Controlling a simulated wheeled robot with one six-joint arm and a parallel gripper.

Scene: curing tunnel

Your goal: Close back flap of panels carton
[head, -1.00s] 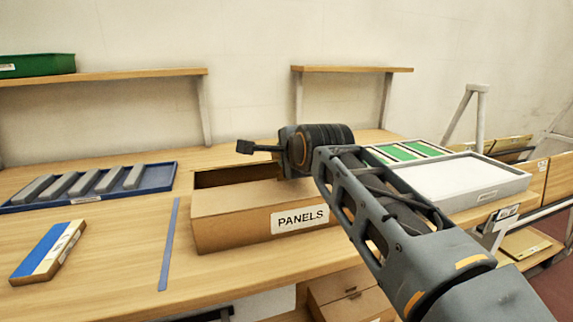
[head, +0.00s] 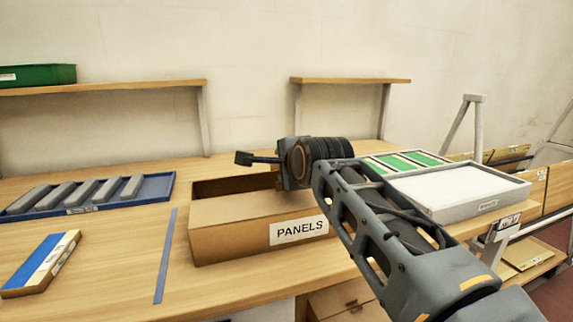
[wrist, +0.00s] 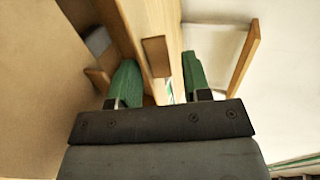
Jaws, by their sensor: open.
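The brown panels carton (head: 250,238), with a white PANELS label on its front, stands on the wooden bench. A front flap (head: 235,208) lies flat over the front part of its top. The back part is open and dark inside. I cannot make out the back flap for certain; my wrist hides the carton's back right. My gripper hangs over that corner in the head view, its fingers hidden there. In the wrist view my gripper (wrist: 160,84) is open, its green fingertips apart. Brown board edges show between and beyond them; I cannot tell whether they touch.
Left of the carton are a blue strip (head: 165,255), a blue-and-white box (head: 40,264) and a blue tray (head: 152,188) of grey bars. A grey tray (head: 488,208) and green panels (head: 405,161) stand to the right. Shelves (head: 350,80) are on the wall behind.

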